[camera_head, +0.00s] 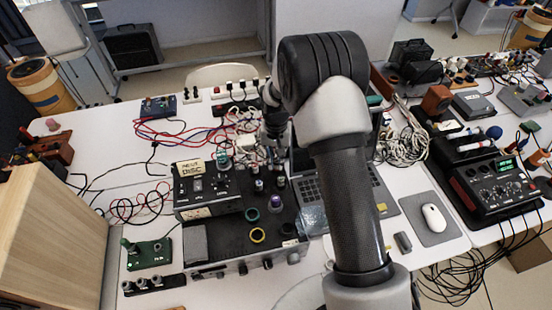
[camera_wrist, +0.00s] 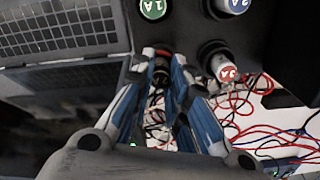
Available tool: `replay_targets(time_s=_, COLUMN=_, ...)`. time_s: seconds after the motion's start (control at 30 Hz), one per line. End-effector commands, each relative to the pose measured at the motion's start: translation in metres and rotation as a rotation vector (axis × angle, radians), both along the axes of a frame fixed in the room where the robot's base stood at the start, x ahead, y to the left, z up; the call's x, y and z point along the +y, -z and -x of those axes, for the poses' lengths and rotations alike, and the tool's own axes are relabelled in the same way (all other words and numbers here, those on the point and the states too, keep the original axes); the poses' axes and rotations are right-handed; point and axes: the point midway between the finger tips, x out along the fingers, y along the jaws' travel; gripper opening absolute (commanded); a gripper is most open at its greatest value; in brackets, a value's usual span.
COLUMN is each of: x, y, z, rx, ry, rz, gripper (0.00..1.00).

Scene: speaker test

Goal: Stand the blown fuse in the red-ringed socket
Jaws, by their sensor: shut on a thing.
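My gripper (camera_wrist: 163,58) points down over the black-topped unit; in the head view it (camera_head: 275,150) is by the unit's back edge, partly behind my arm. Its blue-sided fingers are shut on a small dark piece with a reddish band (camera_wrist: 161,66), mostly hidden between them. I take this for a fuse but cannot read it or see whether it is blown. Capped fuses stand close by: a green-capped one (camera_wrist: 153,9), a pale-capped one (camera_wrist: 232,5) and a red-capped one (camera_wrist: 228,72). I cannot make out a red-ringed socket for certain.
The unit's top has a green-ringed socket (camera_head: 251,214) and a yellow-ringed socket (camera_head: 258,235). A black box with a sign (camera_head: 195,170) stands on its left. A laptop (camera_head: 308,190) is close on the right. Red and black cables (camera_wrist: 265,125) lie near the gripper.

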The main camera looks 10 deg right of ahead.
Motion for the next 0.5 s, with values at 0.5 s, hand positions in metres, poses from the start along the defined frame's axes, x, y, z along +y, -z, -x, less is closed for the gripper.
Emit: replay_targets(time_s=0.5, x=0.0000, y=0.0041, z=0.0001, rx=0.000, ry=0.000, rz=0.000, gripper=0.35)
